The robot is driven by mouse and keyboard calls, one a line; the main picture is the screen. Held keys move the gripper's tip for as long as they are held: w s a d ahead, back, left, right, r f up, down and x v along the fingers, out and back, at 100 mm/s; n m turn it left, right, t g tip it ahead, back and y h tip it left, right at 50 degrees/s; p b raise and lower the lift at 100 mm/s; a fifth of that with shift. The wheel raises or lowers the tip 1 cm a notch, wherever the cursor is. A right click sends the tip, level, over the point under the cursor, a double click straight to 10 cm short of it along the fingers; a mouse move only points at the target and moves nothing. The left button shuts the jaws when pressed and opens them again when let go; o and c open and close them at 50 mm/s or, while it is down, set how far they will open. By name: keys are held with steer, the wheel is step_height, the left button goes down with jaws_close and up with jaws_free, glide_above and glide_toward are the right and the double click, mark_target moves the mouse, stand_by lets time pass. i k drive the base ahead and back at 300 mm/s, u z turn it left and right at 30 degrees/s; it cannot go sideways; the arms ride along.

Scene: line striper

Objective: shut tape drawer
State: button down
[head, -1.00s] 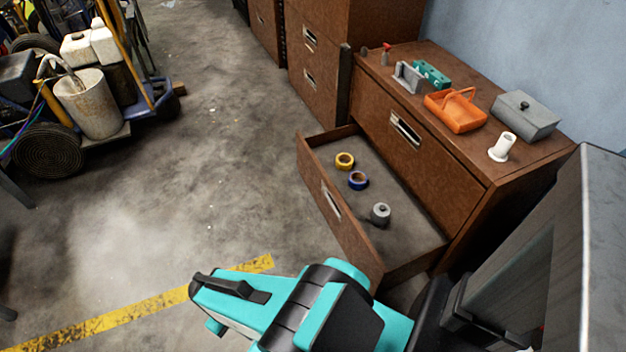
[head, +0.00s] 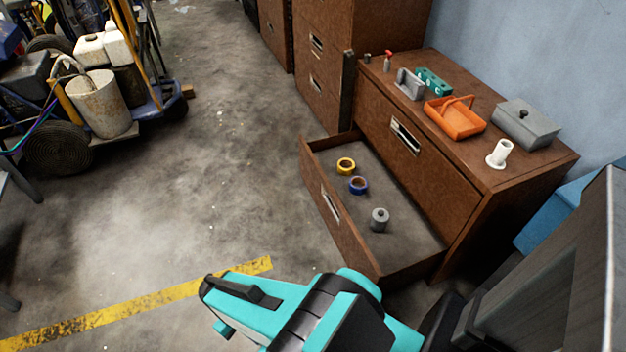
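The tape drawer (head: 338,220) is the lower drawer of a brown wooden cabinet (head: 470,215), and it stands pulled well out. Inside lie a yellow tape roll (head: 346,165), a blue tape roll (head: 358,185) and a grey lidded object (head: 380,219). Its front has a metal handle (head: 330,203). The upper drawer (head: 408,140) is shut. My teal and black arm reaches in from the bottom of the head view, in front of and below the drawer, apart from it. My gripper's black end part (head: 240,290) points left; its fingertips cannot be made out clearly.
On the cabinet top are an orange basket (head: 455,122), a grey box (head: 525,123), a white cylinder (head: 499,154) and small teal and grey items. A loaded cart (head: 95,95) stands at upper left. Concrete floor left of the drawer is clear, with a yellow line (head: 140,303).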

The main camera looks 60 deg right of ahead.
mark_target(410, 248)
steer(key=z, duration=0.1)
steer(key=i, duration=0.95)
steer(key=u, duration=0.05)
